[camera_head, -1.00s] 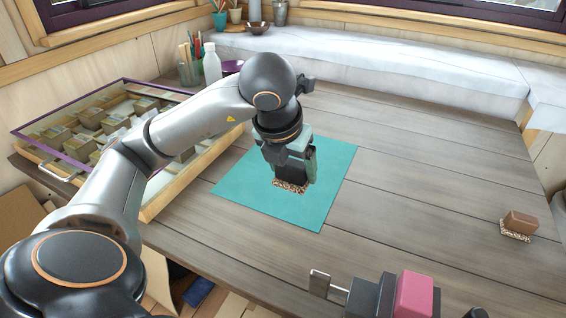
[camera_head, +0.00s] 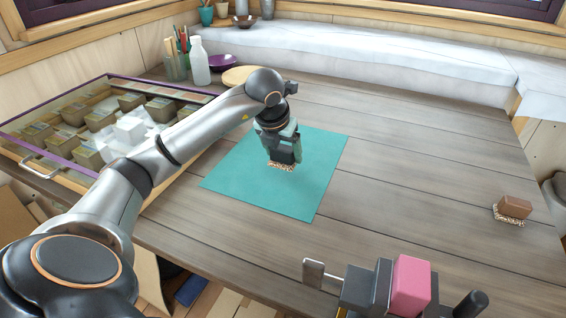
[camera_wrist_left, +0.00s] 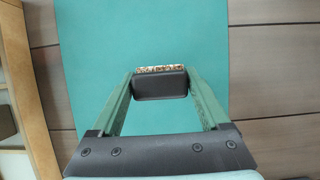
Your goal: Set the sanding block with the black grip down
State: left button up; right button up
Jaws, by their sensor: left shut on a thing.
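My left gripper (camera_head: 283,152) is shut on the sanding block with the black grip (camera_head: 284,167). In the left wrist view the black grip (camera_wrist_left: 160,85) sits between the two green fingers, and the speckled abrasive edge (camera_wrist_left: 161,69) shows beyond it. A second sanding block with a brown grip (camera_head: 515,207) lies at the right of the table. My right gripper is out of view.
A glass-lidded case (camera_head: 100,125) stands at the left. A white bottle (camera_head: 199,62), a pencil jar (camera_head: 175,66) and a purple bowl (camera_head: 222,62) stand behind. A vise-like device with a pink block (camera_head: 411,285) is at the front edge.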

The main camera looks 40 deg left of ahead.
aim_at(283, 163)
pick_arm(q)
notch_tip(283, 163, down, 4)
jog(key=shift+w+a+r, duration=0.1)
jog(key=shift+w+r, duration=0.05)
jog(key=shift+r, duration=0.05)
jog(key=shift+f+b, duration=0.15)
jog(key=shift+b, duration=0.25)
jog(key=o, duration=1.2)
jog(key=shift+c, duration=0.2)
jog(key=shift+r, duration=0.5)
jog(key=p+v, duration=0.2)
jog(key=v, duration=0.9)
jog(key=shift+r, duration=0.2)
